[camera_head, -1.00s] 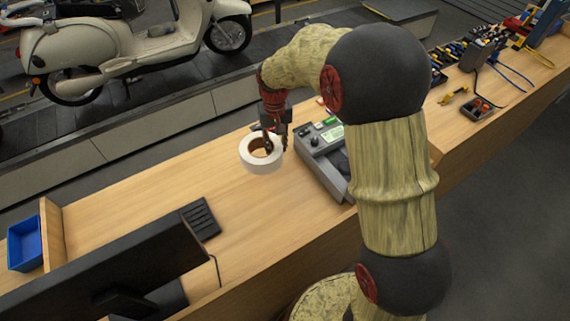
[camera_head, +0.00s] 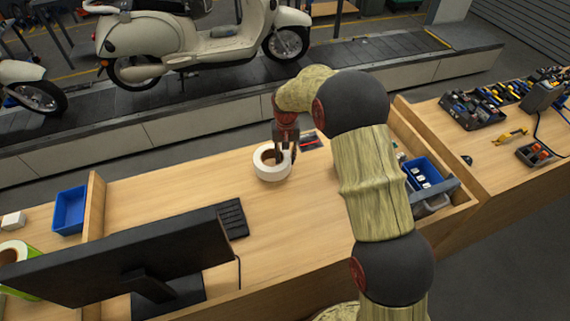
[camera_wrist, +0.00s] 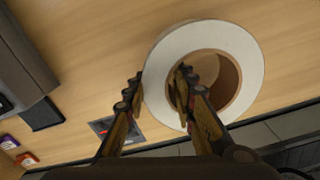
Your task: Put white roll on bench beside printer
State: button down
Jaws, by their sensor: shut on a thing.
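The white roll (camera_head: 272,172), a thick ring with a brown core, is at my gripper (camera_head: 285,155) over the wooden bench (camera_head: 200,185). In the wrist view, the roll (camera_wrist: 245,50) is pinched through its wall by my gripper (camera_wrist: 156,90), one finger in the hole and one outside. I cannot tell whether the roll touches the bench. A grey boxy body (camera_wrist: 25,65), likely the printer, stands on the bench at the left of the wrist view, apart from the roll. In the head view my arm seems to hide the printer.
A black monitor (camera_head: 130,255) and a keypad (camera_head: 231,217) stand on the near left. A blue bin (camera_head: 69,210) is beside a wooden divider (camera_head: 93,205). A small dark flat item (camera_head: 312,141) lies near my gripper. Bare bench lies left of the roll.

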jog(key=f, duration=0.3)
jog(key=shift+w+a+f, duration=0.15)
jog(key=shift+w+f, duration=0.05)
jog(key=c, duration=1.9)
grip_release()
jog(key=shift+s+f, duration=0.1)
jog(key=shift+f, duration=0.05)
jog(key=o, duration=0.3)
jog(key=shift+o, duration=0.6)
